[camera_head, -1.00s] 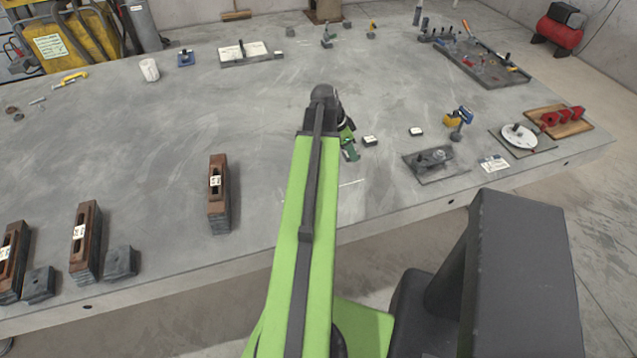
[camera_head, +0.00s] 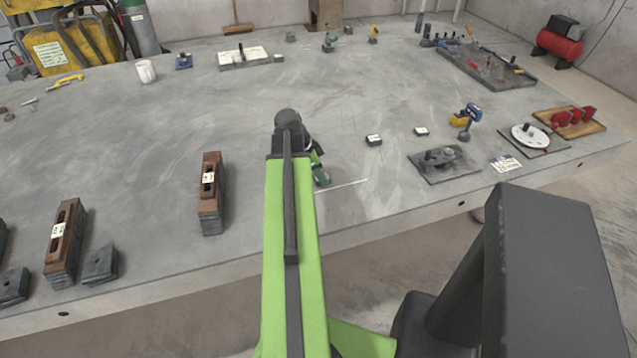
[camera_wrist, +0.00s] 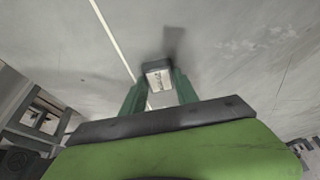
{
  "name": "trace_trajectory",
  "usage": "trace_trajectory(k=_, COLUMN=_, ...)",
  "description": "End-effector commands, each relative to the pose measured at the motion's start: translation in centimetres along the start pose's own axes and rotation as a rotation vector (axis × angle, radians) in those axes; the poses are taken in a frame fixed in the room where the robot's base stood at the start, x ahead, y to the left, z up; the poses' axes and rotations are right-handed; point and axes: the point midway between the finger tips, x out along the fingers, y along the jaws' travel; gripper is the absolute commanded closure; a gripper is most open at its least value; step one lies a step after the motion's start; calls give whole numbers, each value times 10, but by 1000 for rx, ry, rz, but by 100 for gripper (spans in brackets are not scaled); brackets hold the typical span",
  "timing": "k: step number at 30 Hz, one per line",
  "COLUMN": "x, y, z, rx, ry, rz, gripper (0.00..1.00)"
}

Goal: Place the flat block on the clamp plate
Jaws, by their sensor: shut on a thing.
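My gripper (camera_wrist: 158,95) is shut on a small flat block (camera_wrist: 158,76) with a dark rim and a white labelled face, held between the green fingers in the wrist view. In the head view my gripper (camera_head: 319,176) is over the bench left of the small blocks, and the held block is hidden there. A dark plate with metal clamp hardware (camera_head: 432,174) lies near the bench's front edge at right, apparently the clamp plate. My gripper is well to its left, apart from it.
A blue-and-yellow tool (camera_head: 466,118), a white disc (camera_head: 530,136) and a label card (camera_head: 505,164) stand near the plate. Brown-topped slotted blocks (camera_head: 211,193) stand at left. The middle bench is clear.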

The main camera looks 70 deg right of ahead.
Motion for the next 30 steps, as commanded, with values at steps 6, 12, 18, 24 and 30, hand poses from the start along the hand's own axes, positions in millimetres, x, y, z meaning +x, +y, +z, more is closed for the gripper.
trace_trajectory(k=6, x=-1, y=0, z=0, rx=-1, ry=1, rz=0, gripper=100)
trace_trajectory(k=12, x=0, y=0, z=0, rx=-1, ry=0, rz=0, gripper=48)
trace_trajectory(k=18, x=0, y=0, z=1, rx=-1, ry=0, rz=-1, gripper=42)
trace_trajectory(k=24, x=-2, y=0, z=0, rx=-2, ry=0, rz=-1, gripper=42)
trace_trajectory(k=30, x=-25, y=0, z=-3, rx=-3, ry=0, rz=-1, gripper=42)
